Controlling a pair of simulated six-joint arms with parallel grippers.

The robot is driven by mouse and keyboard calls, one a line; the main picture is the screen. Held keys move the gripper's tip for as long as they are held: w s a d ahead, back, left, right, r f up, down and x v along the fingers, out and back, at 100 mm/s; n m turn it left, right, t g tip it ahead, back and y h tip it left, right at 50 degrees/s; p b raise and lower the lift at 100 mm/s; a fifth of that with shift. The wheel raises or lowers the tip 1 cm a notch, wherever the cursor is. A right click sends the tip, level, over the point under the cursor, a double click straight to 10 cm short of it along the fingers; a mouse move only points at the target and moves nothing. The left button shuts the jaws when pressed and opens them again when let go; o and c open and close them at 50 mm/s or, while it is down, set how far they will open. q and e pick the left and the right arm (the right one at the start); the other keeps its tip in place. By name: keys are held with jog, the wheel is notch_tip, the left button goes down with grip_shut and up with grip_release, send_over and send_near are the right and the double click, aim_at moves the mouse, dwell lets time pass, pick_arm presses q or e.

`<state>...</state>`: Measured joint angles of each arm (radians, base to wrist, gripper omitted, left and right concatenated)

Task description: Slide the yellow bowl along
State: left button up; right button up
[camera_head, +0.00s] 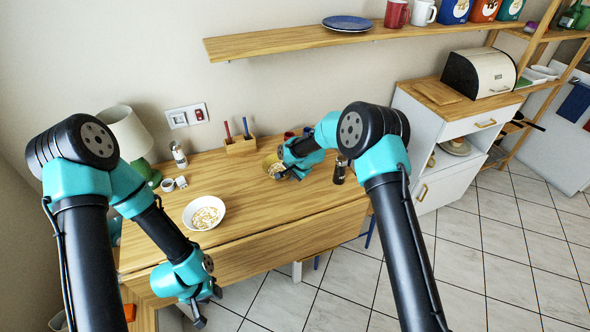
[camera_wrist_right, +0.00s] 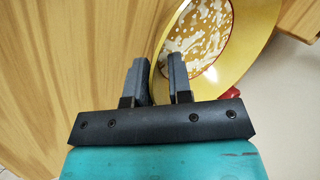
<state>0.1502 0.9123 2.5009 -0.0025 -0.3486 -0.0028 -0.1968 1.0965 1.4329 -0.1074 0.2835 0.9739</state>
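The yellow bowl (camera_head: 267,161) stands on the wooden table near the back, partly hidden by my right gripper (camera_head: 282,172). A gap shows between these fingers; contact with the rim cannot be told. My left gripper (camera_head: 208,305) hangs low past the table's front edge, with its fingers apart and empty.
A white bowl (camera_head: 204,213) with cereal stands on the table (camera_head: 270,222), left of the yellow bowl. A dark grinder (camera_head: 340,170) stands to the right. A wooden holder (camera_head: 241,145), a green lamp (camera_head: 127,132) and a shaker (camera_head: 179,155) stand behind. The front middle of the table is clear.

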jog(key=shift+w+a+f, duration=0.25)
jog(key=shift+f, duration=0.4)
jog(key=shift+c, duration=0.3)
grip_shut()
